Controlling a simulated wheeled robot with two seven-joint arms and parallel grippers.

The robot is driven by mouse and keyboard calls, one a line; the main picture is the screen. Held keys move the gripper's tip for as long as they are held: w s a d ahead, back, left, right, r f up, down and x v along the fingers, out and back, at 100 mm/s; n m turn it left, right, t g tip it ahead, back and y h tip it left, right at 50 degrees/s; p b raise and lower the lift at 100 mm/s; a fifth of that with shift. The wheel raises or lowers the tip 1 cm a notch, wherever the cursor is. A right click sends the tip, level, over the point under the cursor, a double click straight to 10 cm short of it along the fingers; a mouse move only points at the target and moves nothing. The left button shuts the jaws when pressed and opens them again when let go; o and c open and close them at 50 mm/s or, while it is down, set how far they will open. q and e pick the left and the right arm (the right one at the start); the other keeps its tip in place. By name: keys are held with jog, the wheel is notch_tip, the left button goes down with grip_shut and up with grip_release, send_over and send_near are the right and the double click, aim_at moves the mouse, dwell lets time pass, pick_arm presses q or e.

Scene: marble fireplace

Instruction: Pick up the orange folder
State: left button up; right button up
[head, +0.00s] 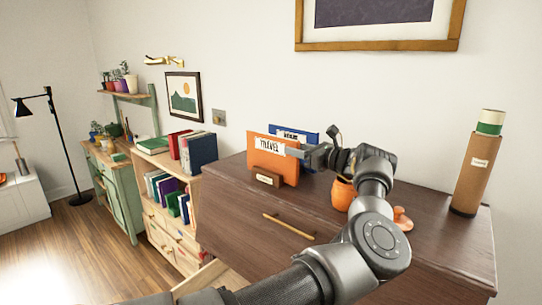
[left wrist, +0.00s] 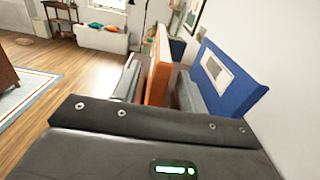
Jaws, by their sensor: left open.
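The orange folder (head: 264,165) stands upright on the dark brown cabinet, with a white label reading "TRAVEL" on its front. In the left wrist view the orange folder (left wrist: 159,72) is seen edge-on. My left gripper (head: 296,152) is at its right edge, coming in from the right. The gripper is open, with one grey finger on each side of the folder's edge. I cannot tell whether either finger touches it. My right gripper is not in view.
A blue folder (head: 308,134) stands just behind the orange one; it also shows in the left wrist view (left wrist: 228,77). A small wooden label block (head: 266,179) is in front. A tall brown tube (head: 470,175) is at the right.

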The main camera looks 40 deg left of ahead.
aim_at(271, 156)
pick_arm(q)
jog(key=a+p, duration=0.3)
jog(key=a, duration=0.2)
jog(key=shift+a+f, duration=0.1)
jog(key=shift+f, duration=0.1)
grip_shut()
